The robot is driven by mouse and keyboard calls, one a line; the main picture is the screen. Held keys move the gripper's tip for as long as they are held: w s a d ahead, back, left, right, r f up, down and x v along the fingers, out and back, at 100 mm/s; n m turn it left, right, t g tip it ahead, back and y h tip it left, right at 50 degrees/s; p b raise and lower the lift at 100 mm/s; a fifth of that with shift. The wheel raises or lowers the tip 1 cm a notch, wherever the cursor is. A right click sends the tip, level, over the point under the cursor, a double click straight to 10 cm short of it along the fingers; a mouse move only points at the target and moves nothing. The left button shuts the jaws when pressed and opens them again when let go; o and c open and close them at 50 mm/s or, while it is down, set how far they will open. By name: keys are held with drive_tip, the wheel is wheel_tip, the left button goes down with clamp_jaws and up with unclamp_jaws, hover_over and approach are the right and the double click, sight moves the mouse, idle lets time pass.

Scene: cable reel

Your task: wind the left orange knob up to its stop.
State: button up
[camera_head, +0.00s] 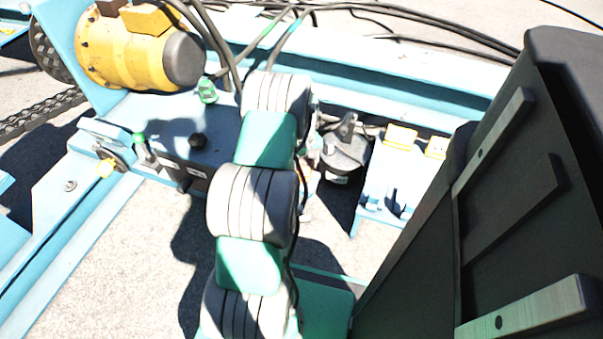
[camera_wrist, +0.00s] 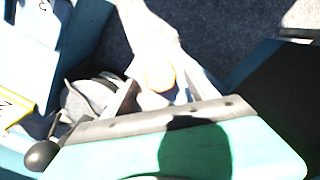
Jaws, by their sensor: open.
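My gripper (camera_wrist: 160,78) is open in the wrist view, its two pale fingers spread apart. A washed-out orange knob (camera_wrist: 158,76) shows between the fingers in that view. I cannot tell how deep it sits or whether a finger touches it. In the head view my own arm covers most of that area, and only a small orange patch (camera_head: 313,172) shows beside it. The fingers are hidden there. I cannot tell from these views whether this is the left knob.
A grey rounded part (camera_head: 343,152) stands right of my arm; it also shows beside my gripper in the wrist view (camera_wrist: 90,98). Blue frame beams and a yellow motor (camera_head: 130,45) fill the upper left. A black knob (camera_head: 197,141) and green-topped lever (camera_head: 140,142) rise left of my arm.

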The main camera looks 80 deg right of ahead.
wheel_tip(320, 180, down, 3)
drive_tip(key=shift+r+b, duration=0.1)
drive_tip(key=shift+b, duration=0.2)
drive_tip(key=shift+c, duration=0.5)
drive_tip(key=c, duration=1.2)
